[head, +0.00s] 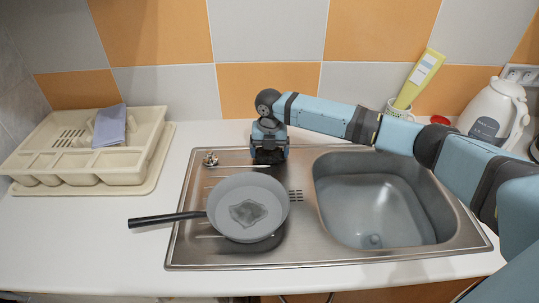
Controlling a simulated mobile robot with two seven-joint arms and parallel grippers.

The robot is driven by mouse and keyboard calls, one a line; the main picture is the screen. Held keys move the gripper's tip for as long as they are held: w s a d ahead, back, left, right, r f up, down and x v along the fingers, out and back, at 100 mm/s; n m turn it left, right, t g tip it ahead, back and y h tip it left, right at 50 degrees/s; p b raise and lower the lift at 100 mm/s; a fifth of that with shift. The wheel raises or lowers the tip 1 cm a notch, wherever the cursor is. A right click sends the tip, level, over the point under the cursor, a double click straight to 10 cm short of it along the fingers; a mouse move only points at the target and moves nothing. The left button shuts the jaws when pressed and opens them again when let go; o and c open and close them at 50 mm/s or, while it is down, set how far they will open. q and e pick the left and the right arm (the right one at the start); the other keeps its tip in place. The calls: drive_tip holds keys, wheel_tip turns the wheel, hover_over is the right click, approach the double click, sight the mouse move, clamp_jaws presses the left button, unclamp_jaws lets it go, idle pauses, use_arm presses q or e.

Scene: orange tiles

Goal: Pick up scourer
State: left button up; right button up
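A small shiny metallic clump (209,159), which looks like the scourer, sits at the back left of the steel drainboard; it is too small to be sure. My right gripper (268,157) points down over the back of the drainboard, to the right of the clump and apart from it. Its fingertips are dark and small, so I cannot tell whether they are open or shut. My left gripper is not in view.
A grey frying pan (228,191) with a black handle lies on the drainboard, in front of my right gripper. The sink basin (375,205) is on the right. A cream dish rack (120,167) holds a blue-grey cloth (110,126). A kettle (494,112) and yellow tube (419,79) stand behind my arm.

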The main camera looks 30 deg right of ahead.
sight(270, 152)
drive_tip(key=shift+c, duration=0.5)
drive_tip(key=shift+r, duration=0.6)
wheel_tip(270, 152, up, 19)
drive_tip(key=shift+f, duration=0.1)
